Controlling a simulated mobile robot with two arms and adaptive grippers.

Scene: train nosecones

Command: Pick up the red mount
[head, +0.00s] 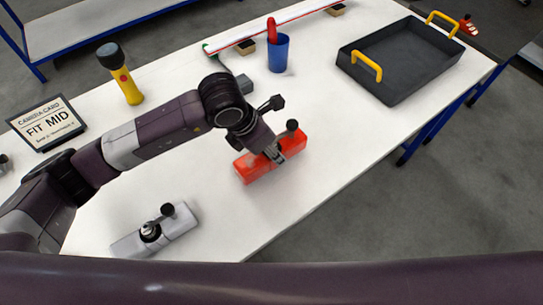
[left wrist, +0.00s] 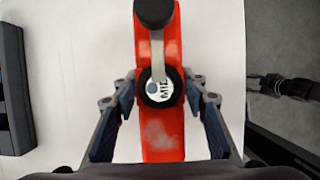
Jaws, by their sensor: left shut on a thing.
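The red mount (head: 255,169) lies on the white table near its front edge. It is a long red block with a black knob on a short arm. In the left wrist view the red mount (left wrist: 163,140) runs up the middle, with a round label reading MID inside a black ring. My left gripper (head: 273,154) is on the middle of the mount from above. Its two fingers (left wrist: 160,88) are closed on the block's sides, one on each side of the ring. I cannot tell whether the mount is lifted. My right gripper seems to be the dark shape (left wrist: 295,88) at the right edge.
A white mount (head: 155,232) lies at the front left. A yellow flashlight (head: 126,85), a sign reading FIT MID (head: 47,123), a blue cup (head: 278,53) and a black tray with yellow handles (head: 400,60) also stand on the table. The table is clear right of the red mount.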

